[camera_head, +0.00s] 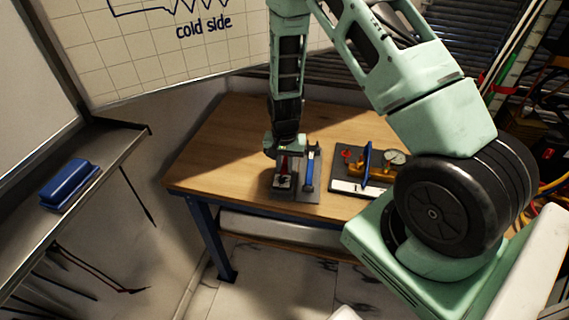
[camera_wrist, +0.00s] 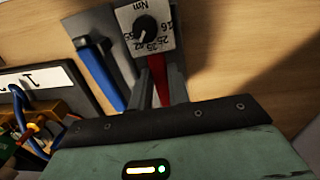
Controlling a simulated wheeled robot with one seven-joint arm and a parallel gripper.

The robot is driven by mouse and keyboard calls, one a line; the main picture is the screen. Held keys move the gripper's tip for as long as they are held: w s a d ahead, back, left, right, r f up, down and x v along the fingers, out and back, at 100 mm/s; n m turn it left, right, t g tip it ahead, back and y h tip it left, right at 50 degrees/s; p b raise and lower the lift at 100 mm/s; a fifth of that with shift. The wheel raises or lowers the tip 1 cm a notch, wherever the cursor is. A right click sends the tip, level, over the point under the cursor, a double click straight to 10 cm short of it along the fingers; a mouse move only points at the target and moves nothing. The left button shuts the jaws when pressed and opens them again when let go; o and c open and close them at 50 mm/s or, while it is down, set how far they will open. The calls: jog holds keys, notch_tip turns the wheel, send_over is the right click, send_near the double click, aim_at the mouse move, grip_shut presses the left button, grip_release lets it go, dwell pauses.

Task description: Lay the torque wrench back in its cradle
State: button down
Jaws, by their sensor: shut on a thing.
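My gripper (camera_head: 285,150) points down over a dark plate (camera_head: 305,196) on the bench. In the wrist view its fingers (camera_wrist: 160,88) are shut on a narrow red piece (camera_wrist: 158,92), like a handle. A light square dial (camera_wrist: 146,28) with a black knob and "Nm" marks sits just beyond the red piece. It also shows in the head view (camera_head: 284,182). A long blue-handled tool (camera_head: 309,172) lies beside the gripper, apart from it; it also shows in the wrist view (camera_wrist: 98,72). I cannot tell for certain which is the torque wrench. The cradle's contact points are hidden.
A gauge panel (camera_head: 345,187) with a red knob, yellow fittings, a round gauge (camera_head: 394,157) and an upright blue lever (camera_head: 367,160) stands close on the right. The wooden bench (camera_head: 225,160) is clear on the left.

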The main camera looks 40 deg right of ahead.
jog(key=shift+f, duration=0.25)
jog(key=c, duration=1.3)
grip_release()
jog(key=shift+o, duration=0.2)
notch_tip(320, 180, up, 17)
jog(key=b, duration=0.2)
jog(key=shift+r, duration=0.2)
jog(key=s+a+r+n+y, duration=0.1)
jog(key=s+a+r+n, duration=0.15)
jog(key=a, duration=0.45)
jog(key=s+a+r+n, duration=0.2)
jog(key=s+a+n, duration=0.2)
jog(key=a, duration=0.4)
jog(key=s+a+r+n, duration=0.1)
jog(key=s+a+n, duration=0.3)
jog(key=s, duration=0.5)
jog(key=s+a+r+n, duration=0.2)
jog(key=s+a+n, duration=0.3)
jog(key=s, duration=0.3)
jog(key=shift+s+a+n, duration=0.2)
jog(key=shift+s+n, duration=0.15)
jog(key=shift+n, duration=0.4)
